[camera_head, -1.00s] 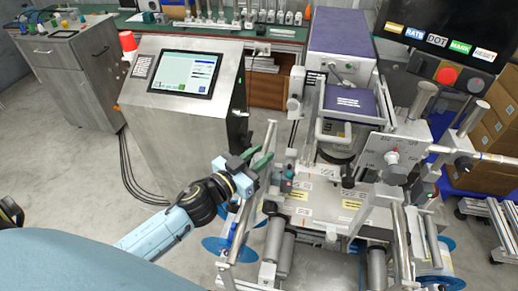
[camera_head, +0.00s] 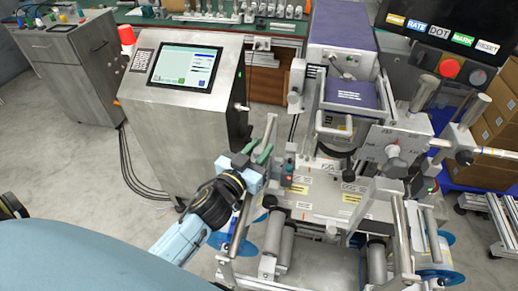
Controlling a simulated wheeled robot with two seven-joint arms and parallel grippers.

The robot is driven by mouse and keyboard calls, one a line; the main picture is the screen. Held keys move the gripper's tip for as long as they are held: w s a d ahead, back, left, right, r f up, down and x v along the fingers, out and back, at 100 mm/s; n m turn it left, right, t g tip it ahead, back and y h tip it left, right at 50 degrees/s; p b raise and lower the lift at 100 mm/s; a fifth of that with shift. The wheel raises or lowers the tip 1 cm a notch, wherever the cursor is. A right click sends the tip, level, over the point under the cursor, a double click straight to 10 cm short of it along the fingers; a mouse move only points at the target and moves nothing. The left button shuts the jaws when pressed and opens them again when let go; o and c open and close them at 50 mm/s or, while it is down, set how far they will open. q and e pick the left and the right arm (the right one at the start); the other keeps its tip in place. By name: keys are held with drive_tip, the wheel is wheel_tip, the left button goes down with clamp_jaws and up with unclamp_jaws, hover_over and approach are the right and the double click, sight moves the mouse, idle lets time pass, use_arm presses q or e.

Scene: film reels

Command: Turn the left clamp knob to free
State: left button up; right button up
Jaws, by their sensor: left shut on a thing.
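My left gripper (camera_head: 263,152) is at the left side of the printing machine (camera_head: 325,205), with its green fingers beside an upright metal bar (camera_head: 270,128). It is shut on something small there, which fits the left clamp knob. The fingers and gripper body hide the knob, so I cannot tell its shape or turn. Blue reel discs (camera_head: 220,240) show low on the left, below my gripper. My right gripper is out of view.
A steel cabinet with a touchscreen (camera_head: 186,67) stands left of the machine. Cardboard boxes (camera_head: 497,120) stand at the far right.

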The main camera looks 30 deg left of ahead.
use_arm(q)
drive_tip(key=o, duration=0.9)
drive_tip(key=shift+o, duration=0.2)
drive_tip(key=shift+s, duration=0.5)
drive_tip(key=s+b, duration=0.2)
drive_tip(key=s, duration=1)
drive_tip(key=shift+s+a, duration=0.15)
drive_tip(key=shift+a, duration=0.3)
